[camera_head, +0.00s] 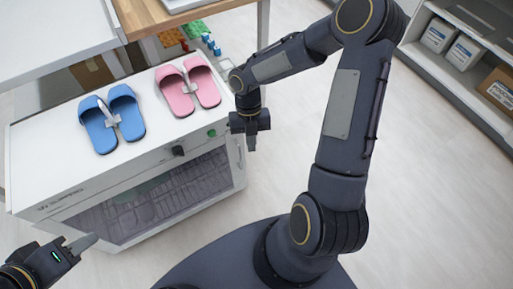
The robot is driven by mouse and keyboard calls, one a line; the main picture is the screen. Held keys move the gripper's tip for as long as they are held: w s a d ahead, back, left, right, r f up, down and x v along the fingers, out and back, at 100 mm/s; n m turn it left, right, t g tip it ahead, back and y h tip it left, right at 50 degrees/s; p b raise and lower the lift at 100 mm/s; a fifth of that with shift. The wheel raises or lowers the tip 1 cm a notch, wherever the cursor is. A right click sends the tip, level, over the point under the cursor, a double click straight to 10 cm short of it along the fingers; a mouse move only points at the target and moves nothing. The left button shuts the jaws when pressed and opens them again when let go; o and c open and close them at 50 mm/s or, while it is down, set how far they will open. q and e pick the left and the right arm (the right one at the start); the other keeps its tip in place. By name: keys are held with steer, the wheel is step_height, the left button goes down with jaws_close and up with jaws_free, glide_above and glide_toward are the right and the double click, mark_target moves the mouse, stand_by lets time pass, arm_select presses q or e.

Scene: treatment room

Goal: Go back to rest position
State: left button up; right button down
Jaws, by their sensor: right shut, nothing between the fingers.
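My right gripper (251,142) hangs pointing down beside the right front corner of the white cabinet, apart from the slippers. It is shut and holds nothing. My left gripper (80,244) is at the lower left, in front of the cabinet. Its fingers point right, and I cannot tell whether they are open or shut. A pair of blue slippers (124,110) lies on the cabinet top at the left. A pair of pink slippers (205,88) lies to their right. Each pair is joined by a small tag.
The white cabinet (40,160) has a glass front door and a green button. A white table (50,35) and a wooden-topped table (150,15) stand behind it. A shelf (440,65) with boxes (498,90) is at the right. The floor (430,190) between is clear.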

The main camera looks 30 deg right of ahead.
steer(key=shift+p+v, duration=0.45)
steer(key=shift+v, duration=2.3)
steer(key=shift+a, duration=0.2)
